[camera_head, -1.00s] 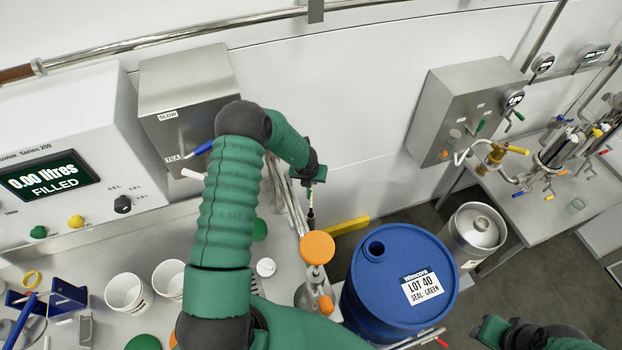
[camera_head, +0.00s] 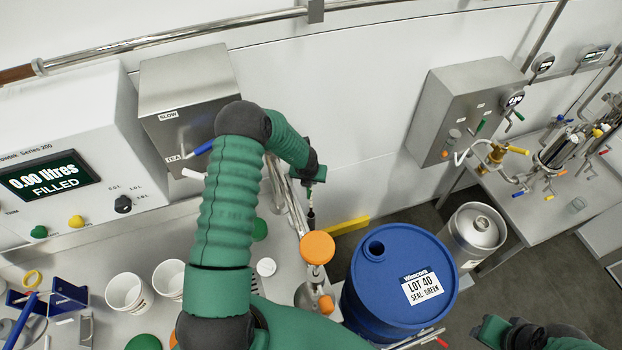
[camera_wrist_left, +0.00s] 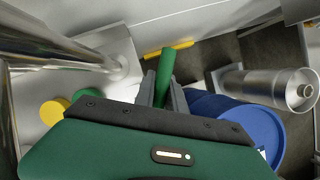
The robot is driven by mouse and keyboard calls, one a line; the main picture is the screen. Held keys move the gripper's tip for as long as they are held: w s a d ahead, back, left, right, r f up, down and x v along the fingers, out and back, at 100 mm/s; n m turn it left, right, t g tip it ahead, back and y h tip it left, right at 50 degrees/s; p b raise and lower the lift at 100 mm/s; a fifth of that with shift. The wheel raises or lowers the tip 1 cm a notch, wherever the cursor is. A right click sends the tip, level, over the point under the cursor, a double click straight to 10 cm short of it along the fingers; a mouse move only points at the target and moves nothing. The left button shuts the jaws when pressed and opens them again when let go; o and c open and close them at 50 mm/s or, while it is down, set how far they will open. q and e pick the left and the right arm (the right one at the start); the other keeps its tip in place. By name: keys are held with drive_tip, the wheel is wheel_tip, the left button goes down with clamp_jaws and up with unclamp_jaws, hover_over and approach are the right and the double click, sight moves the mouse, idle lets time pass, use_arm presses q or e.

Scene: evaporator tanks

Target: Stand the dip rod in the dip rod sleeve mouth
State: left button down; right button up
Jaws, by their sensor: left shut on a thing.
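My left gripper (camera_head: 313,180) is at the centre of the head view, above the gap between the steel bench and the back wall. In the left wrist view, its fingers (camera_wrist_left: 161,92) are shut on the green grip of the dip rod (camera_wrist_left: 166,66). The thin dark lower part of the rod (camera_head: 311,216) hangs below the gripper in the head view, behind an orange cap. Its lower end is hidden. I cannot make out the sleeve mouth for certain. My right arm's end (camera_head: 495,332) is at the lower right, and its fingers are not clear.
Upright steel tubes (camera_head: 284,195) stand close to the left of the gripper. An orange-capped vessel (camera_head: 317,247) and a blue drum (camera_head: 400,285) with an open bung hole stand in front. A steel keg (camera_head: 476,232) is further right. White cups (camera_head: 126,292) stand on the bench.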

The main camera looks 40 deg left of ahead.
use_arm(q)
drive_tip(key=shift+f+b, duration=2)
drive_tip(key=shift+f, duration=0.2)
drive_tip(key=c, duration=1.3)
unclamp_jaws()
wheel_tip(320, 180, up, 6)
drive_tip(key=p, duration=0.5)
drive_tip(key=shift+p, duration=0.4)
